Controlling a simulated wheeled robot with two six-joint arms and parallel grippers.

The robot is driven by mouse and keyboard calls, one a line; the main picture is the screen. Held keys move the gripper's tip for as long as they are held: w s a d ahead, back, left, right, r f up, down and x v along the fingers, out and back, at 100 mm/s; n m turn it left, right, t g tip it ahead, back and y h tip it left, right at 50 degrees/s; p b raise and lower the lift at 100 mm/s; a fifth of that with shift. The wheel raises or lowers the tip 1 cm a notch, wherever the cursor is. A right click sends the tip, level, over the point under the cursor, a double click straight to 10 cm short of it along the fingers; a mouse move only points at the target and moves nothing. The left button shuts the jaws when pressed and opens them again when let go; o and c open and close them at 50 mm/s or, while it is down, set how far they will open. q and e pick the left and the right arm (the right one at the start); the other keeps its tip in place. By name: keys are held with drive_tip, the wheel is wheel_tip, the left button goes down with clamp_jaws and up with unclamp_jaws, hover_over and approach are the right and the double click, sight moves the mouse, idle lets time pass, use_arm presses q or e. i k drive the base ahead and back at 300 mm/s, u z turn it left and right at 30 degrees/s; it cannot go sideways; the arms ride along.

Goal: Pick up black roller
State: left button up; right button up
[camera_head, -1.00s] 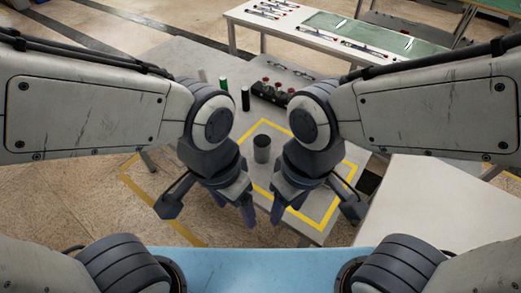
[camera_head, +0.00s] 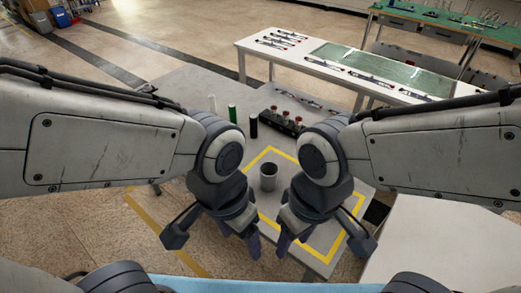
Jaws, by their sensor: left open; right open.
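The black roller (camera_head: 253,126) stands upright on the grey table, behind the grey cup. A green roller (camera_head: 232,113) stands just left of it, and a pale one (camera_head: 212,104) stands further left. My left gripper (camera_head: 254,246) points down near the table's front edge, open and empty. My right gripper (camera_head: 282,247) is close beside it, also pointing down, open and empty. Both are well in front of the rollers, on the near side of the cup.
A grey cup (camera_head: 268,177) stands inside a yellow taped square (camera_head: 331,258) on the grey table (camera_head: 180,95). A black block with red-topped parts (camera_head: 284,122) lies right of the black roller. A white table (camera_head: 250,48) with tools and a green mat (camera_head: 385,68) stands behind.

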sight(253, 118)
drive_tip(key=u, duration=0.05)
drive_tip(key=k, duration=0.5)
drive_tip(key=u, duration=1.85)
drive_tip(key=i, duration=1.3)
drive_tip(key=z, duration=1.95)
drive_tip(key=i, duration=0.5)
